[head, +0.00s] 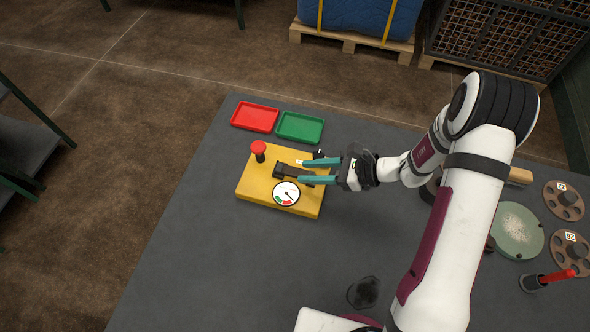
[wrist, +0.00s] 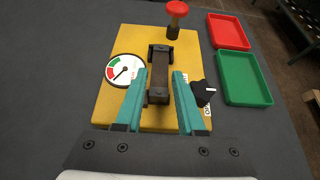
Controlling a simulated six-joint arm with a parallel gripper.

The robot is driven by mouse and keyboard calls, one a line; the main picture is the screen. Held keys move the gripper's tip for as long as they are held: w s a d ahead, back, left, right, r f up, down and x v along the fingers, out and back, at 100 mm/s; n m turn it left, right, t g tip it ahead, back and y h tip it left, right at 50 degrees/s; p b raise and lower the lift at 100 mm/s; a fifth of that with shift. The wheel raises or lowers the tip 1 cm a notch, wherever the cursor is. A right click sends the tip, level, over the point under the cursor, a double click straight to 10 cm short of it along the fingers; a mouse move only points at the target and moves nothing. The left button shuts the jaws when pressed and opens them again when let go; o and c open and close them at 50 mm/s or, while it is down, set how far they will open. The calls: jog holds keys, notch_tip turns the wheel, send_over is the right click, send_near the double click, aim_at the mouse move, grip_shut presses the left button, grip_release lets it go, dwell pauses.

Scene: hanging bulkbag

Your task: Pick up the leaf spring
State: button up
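The leaf spring (wrist: 160,70) looks like a dark brown strip lying between two black end blocks on a yellow board (wrist: 121,42). In the head view the spring (head: 292,171) is small and partly hidden near my fingers. My gripper (head: 301,172) has two teal fingers, open and apart. In the wrist view my gripper (wrist: 159,73) has one finger on each side of the strip's near part, with gaps visible on both sides. Nothing is held. Whether the fingertips are level with the strip or above it, I cannot tell.
The board carries a red mushroom button (head: 258,148), a round dial gauge (head: 286,193) and a black knob (wrist: 203,92) close to my finger. A red tray (head: 255,117) and a green tray (head: 300,127) lie behind. The grey table (head: 200,255) is clear at the front left.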

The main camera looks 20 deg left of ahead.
jog(key=shift+x, duration=1.05)
grip_shut()
jog(key=shift+r, duration=0.1)
